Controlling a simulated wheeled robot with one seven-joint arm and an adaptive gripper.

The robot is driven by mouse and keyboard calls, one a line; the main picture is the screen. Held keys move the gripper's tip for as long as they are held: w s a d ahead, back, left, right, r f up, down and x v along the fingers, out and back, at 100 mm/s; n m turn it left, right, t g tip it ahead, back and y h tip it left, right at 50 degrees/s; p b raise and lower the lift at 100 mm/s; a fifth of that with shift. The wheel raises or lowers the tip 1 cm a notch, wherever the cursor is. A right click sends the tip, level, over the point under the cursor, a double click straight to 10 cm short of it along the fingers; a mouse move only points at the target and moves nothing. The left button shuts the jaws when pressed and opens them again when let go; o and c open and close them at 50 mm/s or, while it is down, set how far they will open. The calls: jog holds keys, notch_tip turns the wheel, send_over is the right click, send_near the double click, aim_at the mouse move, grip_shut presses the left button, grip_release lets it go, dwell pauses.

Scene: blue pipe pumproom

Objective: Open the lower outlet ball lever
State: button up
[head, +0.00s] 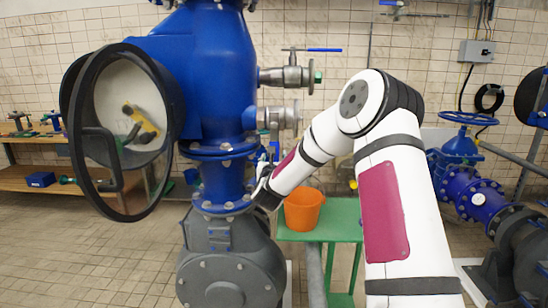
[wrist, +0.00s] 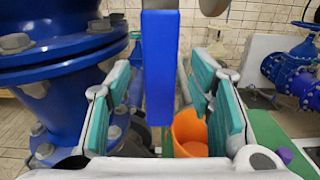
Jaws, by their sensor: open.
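The lower outlet (head: 278,117) is a short metal stub on the right side of the blue pipe. In the wrist view its blue lever (wrist: 160,68) hangs straight down, large and close, between my finger pads. In the head view the lever is small and partly hidden near the outlet. My gripper (wrist: 160,100) is open, with one teal-padded finger on each side of the lever and a visible gap to each. In the head view my gripper (head: 268,172) is beside the pipe below the lower outlet, partly hidden.
The upper outlet (head: 288,76) has its own blue lever (head: 324,49), lying horizontal. The blue pipe flange (wrist: 70,60) is close on the left of my gripper. An orange bucket (head: 303,210) stands on a green table (head: 345,215) below. The open round hatch (head: 122,130) is farther left.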

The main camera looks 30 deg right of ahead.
jog(key=shift+x, duration=1.5)
grip_shut()
